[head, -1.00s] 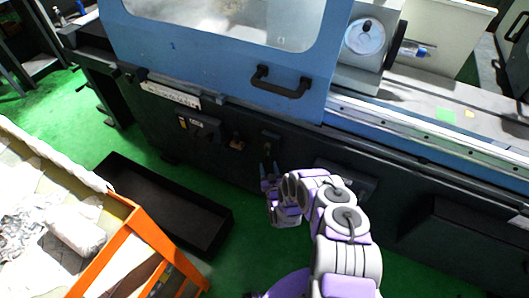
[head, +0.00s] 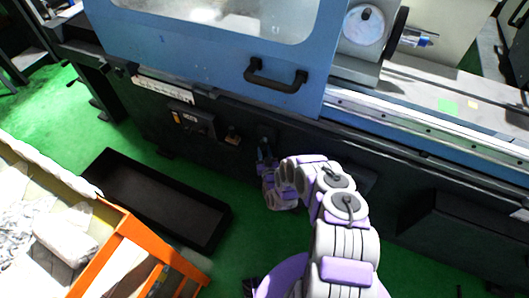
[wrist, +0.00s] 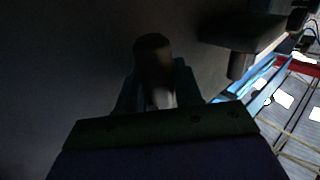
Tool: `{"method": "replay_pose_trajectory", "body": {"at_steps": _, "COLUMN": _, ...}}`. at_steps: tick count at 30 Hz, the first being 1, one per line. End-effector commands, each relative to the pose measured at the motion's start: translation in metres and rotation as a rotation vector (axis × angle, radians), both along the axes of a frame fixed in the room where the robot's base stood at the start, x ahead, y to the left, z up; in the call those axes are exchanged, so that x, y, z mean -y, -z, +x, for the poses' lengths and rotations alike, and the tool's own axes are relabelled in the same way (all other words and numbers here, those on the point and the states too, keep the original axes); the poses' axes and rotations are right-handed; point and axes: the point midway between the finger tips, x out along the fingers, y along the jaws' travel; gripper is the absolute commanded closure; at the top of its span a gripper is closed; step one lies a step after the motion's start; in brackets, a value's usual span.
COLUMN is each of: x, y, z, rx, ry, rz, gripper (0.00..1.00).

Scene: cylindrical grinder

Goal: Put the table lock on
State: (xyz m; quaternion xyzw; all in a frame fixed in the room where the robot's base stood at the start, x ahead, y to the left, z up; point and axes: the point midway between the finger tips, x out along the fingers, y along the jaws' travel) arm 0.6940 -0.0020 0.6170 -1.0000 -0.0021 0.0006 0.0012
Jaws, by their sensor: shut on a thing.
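My gripper (head: 265,158) is at the dark front panel of the grinder, below the blue door. In the wrist view my gripper (wrist: 158,92) is shut on a dark, rounded knob (wrist: 152,46), which sticks out between its two fingers. This looks like the table lock, but no label on it can be read. In the head view the knob (head: 264,141) shows only as a small dark shape at the fingertips. The lower part of the knob is in shadow and partly hidden by the fingers.
Another small control (head: 233,134) sits left of my gripper, beside a labelled panel (head: 192,122). The blue door has a black handle (head: 276,76) above. A black tray (head: 150,200) lies on the green floor, near an orange-framed cart (head: 140,240).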

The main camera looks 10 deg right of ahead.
Motion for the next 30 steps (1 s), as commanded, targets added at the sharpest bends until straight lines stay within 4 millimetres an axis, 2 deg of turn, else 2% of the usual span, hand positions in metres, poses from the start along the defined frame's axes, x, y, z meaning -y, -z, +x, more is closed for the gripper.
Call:
{"method": "replay_pose_trajectory", "body": {"at_steps": 1, "x": 0.002, "y": 0.0, "z": 0.0, "rx": 0.0, "ry": 0.005, "rz": -0.001, "gripper": 0.82}}
{"method": "replay_pose_trajectory", "body": {"at_steps": 7, "x": 0.003, "y": 0.0, "z": 0.0, "rx": 0.0, "ry": 0.006, "rz": -0.001, "gripper": 1.0}}
{"method": "replay_pose_trajectory", "body": {"at_steps": 20, "x": 0.002, "y": -0.001, "z": -0.001, "rx": -0.01, "ry": 0.003, "rz": -0.015, "gripper": 1.0}}
{"method": "replay_pose_trajectory", "body": {"at_steps": 30, "x": 0.014, "y": -0.005, "z": -0.009, "rx": -0.111, "ry": 0.003, "rz": -0.158, "gripper": 1.0}}
